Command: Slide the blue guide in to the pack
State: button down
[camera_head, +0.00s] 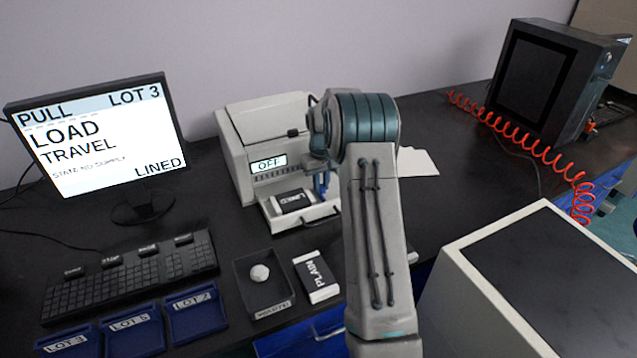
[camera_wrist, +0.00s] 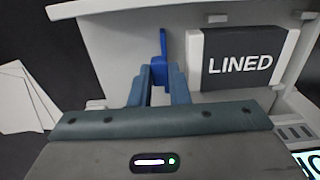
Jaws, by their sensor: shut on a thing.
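The blue guide (camera_wrist: 162,48) stands upright on the white tray in the wrist view. My gripper (camera_wrist: 158,78) is shut on its lower part. The pack, black and white and marked LINED (camera_wrist: 238,62), lies on the tray to the right of the guide, with a narrow gap between them. In the head view the pack (camera_head: 293,200) sits on the pulled-out tray (camera_head: 304,222) of the white machine, and the guide (camera_head: 321,184) shows at its right side. My arm covers part of the tray's right end.
The machine (camera_head: 265,130) reads OFF. A PLAIN pack (camera_head: 317,275) and a dark tray with a white ball (camera_head: 259,273) lie in front. Monitor (camera_head: 98,145), keyboard (camera_head: 130,275) and blue trays (camera_head: 135,335) are left. White sheets (camera_wrist: 22,95) lie beside the machine.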

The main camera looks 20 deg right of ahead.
jog(key=c, duration=1.4)
grip_release()
jog(key=shift+a, duration=0.1)
jog(key=shift+o, duration=0.2)
jog(key=shift+r, duration=0.1)
notch_tip(320, 180, up, 8)
jog(key=p, duration=0.5)
